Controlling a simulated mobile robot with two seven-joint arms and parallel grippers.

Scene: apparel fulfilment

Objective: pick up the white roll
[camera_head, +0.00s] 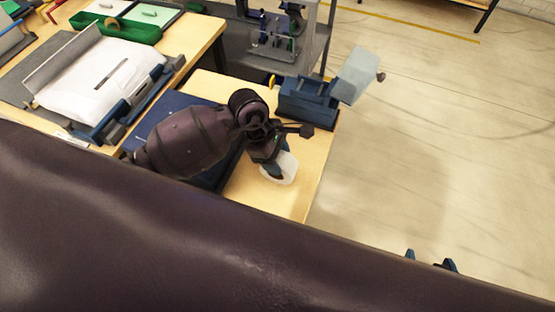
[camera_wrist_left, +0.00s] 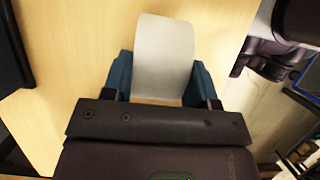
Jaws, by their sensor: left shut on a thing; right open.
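The white roll (camera_head: 287,172) is at the right part of the wooden table, near its front right edge. My left gripper (camera_head: 278,168) is shut on it, reaching down from above. In the left wrist view the white roll (camera_wrist_left: 165,55) shows as a pale curved band between the two blue fingers of my left gripper (camera_wrist_left: 160,82). I cannot tell whether the roll touches the table. My right gripper (camera_head: 430,260) shows only its blue fingertips, apart and empty, over the floor side. The rest of it is hidden behind my large dark arm.
A blue device with a grey panel (camera_head: 308,98) stands at the table's back right corner. A dark blue flat case (camera_head: 180,102) lies left of the gripper. A white package (camera_head: 100,80) and a green tray (camera_head: 140,32) lie further left. The floor at right is clear.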

